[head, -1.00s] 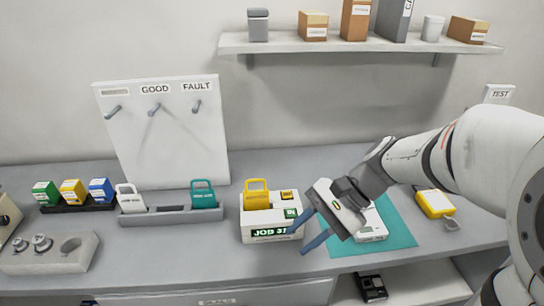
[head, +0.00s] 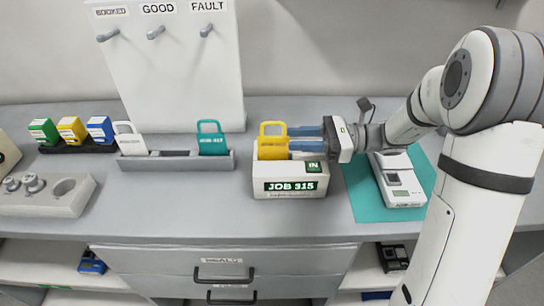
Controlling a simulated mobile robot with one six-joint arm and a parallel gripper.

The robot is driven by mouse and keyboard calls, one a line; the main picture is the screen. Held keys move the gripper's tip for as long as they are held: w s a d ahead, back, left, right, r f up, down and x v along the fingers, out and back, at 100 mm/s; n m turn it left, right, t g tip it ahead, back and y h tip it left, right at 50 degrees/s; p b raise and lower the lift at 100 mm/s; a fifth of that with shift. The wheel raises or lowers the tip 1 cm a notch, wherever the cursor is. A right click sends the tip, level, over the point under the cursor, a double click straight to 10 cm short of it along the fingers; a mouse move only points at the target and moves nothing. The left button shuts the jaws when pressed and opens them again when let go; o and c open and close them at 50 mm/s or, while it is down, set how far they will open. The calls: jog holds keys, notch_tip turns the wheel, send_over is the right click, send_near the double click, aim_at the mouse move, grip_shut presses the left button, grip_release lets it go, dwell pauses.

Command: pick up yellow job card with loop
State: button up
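The yellow job card with a loop (head: 272,149) stands upright in the white box labelled JOB 315 (head: 270,196). Its loop rises above the box rim. My gripper (head: 291,138) reaches in from the right with its two blue fingers level and a gap between them. The fingertips are at the right edge of the card in the picture. I cannot tell whether they touch it or lie in front of or behind it. Nothing shows held between the fingers.
A teal card with a loop (head: 212,142) and a white one (head: 130,141) stand in a grey rack (head: 176,163) to the left. A white device (head: 397,180) lies on a teal mat (head: 425,167) to the right. A pegboard (head: 180,60) stands behind.

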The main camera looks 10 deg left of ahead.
aim_at(266, 139)
jog(key=x, duration=0.7)
jog(key=shift+s+a+p, duration=0.1)
jog(key=shift+a+p, duration=0.2)
jog(key=shift+a, duration=0.05)
jog(key=shift+c, duration=0.4)
grip_shut()
